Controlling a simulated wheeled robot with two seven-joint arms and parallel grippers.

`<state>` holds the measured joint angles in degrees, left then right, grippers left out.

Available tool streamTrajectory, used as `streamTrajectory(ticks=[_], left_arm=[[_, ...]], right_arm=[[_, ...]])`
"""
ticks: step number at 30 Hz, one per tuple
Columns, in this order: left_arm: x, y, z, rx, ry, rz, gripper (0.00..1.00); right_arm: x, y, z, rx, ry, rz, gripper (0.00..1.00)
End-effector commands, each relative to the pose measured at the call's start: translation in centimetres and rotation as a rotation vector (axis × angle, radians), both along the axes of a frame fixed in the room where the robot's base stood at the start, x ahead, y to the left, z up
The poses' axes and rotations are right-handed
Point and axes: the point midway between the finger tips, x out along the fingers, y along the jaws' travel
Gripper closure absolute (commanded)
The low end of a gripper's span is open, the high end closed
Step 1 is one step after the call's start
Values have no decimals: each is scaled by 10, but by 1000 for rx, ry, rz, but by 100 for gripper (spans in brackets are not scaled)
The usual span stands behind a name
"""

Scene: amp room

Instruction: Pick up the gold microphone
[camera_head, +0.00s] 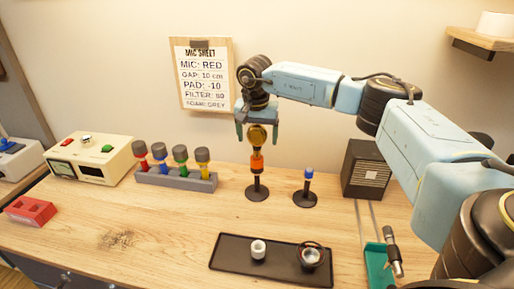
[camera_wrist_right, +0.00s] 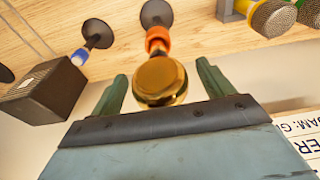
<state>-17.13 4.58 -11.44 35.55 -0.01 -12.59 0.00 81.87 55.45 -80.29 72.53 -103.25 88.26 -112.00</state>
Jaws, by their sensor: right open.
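The gold microphone (camera_head: 257,135) stands upright on a dark stand with an orange collar (camera_head: 257,162) and a round base (camera_head: 257,193). My right gripper (camera_head: 257,128) is above and around its gold head, fingers pointing down. In the right wrist view the gold head (camera_wrist_right: 160,82) lies between the two green fingers of my open right gripper (camera_wrist_right: 158,92), with a gap on each side. I cannot tell whether any finger touches it. My left gripper is not in view.
A blue-topped stand (camera_head: 306,188) is close on the right, with a dark speaker box (camera_head: 366,170) behind. A grey rack (camera_head: 176,179) of several coloured microphones is left. A black tray (camera_head: 230,262) lies in front. A pinned sheet (camera_head: 203,75) hangs on the wall.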

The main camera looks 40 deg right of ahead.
Motion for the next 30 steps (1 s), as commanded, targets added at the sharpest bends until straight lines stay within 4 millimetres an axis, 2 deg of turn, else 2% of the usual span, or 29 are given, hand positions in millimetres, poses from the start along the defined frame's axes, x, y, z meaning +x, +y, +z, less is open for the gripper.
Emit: streamTrajectory(ticks=[2,14,23,26,30], left_arm=[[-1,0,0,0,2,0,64],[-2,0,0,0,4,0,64],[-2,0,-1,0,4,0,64],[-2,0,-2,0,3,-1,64],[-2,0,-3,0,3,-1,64]], right_arm=[[0,0,0,0,0,0,23],[0,0,1,0,0,0,75],[1,0,7,1,-3,-1,76],[1,0,21,1,-7,0,76],[1,1,50,1,-7,0,76]])
